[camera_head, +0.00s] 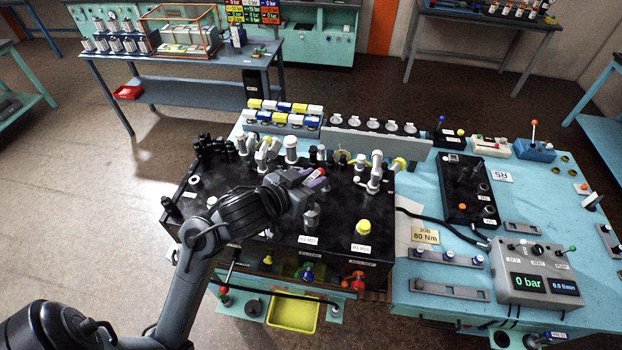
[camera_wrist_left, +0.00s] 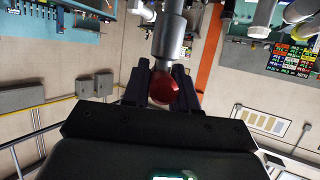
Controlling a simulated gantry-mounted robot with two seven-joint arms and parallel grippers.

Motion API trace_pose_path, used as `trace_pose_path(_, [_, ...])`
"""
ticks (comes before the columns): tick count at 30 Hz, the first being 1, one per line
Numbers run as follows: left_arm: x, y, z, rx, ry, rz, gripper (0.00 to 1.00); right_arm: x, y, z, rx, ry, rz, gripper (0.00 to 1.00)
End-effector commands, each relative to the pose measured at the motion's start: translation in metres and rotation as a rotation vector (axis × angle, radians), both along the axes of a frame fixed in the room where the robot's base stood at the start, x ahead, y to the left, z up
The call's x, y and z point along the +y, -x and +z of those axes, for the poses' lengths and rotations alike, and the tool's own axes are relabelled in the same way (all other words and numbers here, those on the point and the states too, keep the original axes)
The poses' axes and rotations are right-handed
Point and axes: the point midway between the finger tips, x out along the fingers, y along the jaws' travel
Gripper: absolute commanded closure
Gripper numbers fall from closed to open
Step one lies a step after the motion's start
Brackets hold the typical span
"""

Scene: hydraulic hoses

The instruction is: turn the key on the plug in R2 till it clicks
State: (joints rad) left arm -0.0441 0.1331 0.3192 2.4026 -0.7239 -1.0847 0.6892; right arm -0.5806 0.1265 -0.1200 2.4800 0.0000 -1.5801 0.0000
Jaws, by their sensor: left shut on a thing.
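My left gripper (camera_head: 314,184) is over the black hose block (camera_head: 262,222), near its middle. In the left wrist view its two dark fingers (camera_wrist_left: 161,88) are shut around a red-ended part (camera_wrist_left: 163,91). A grey cylindrical fitting (camera_wrist_left: 169,38) runs straight on from that part. I cannot tell whether the red part is the key, or which port it is at; the R2 label cannot be made out. Light grey plugs (camera_head: 291,149) stand upright around the gripper. My arm hides part of the block's left side. My right gripper is not in view.
A yellow-capped fitting (camera_head: 362,231) stands at the block's front right. A grey control box (camera_head: 540,272) reading 0 bar is on the blue bench at right. A row of blue, yellow and white caps (camera_head: 285,108) is behind. A yellow tray (camera_head: 294,312) is below the front.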

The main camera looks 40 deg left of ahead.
Motion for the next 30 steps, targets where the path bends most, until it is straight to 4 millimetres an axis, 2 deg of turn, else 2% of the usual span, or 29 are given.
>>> trace_pose_path(18, [0.0000,-0.0001,0.0005,-0.002,0.000,0.000,1.00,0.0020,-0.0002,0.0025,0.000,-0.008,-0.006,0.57])
trace_pose_path(30, [-0.0001,0.0000,-0.0079,-0.002,0.000,0.000,1.00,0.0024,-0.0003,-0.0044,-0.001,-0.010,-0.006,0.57])
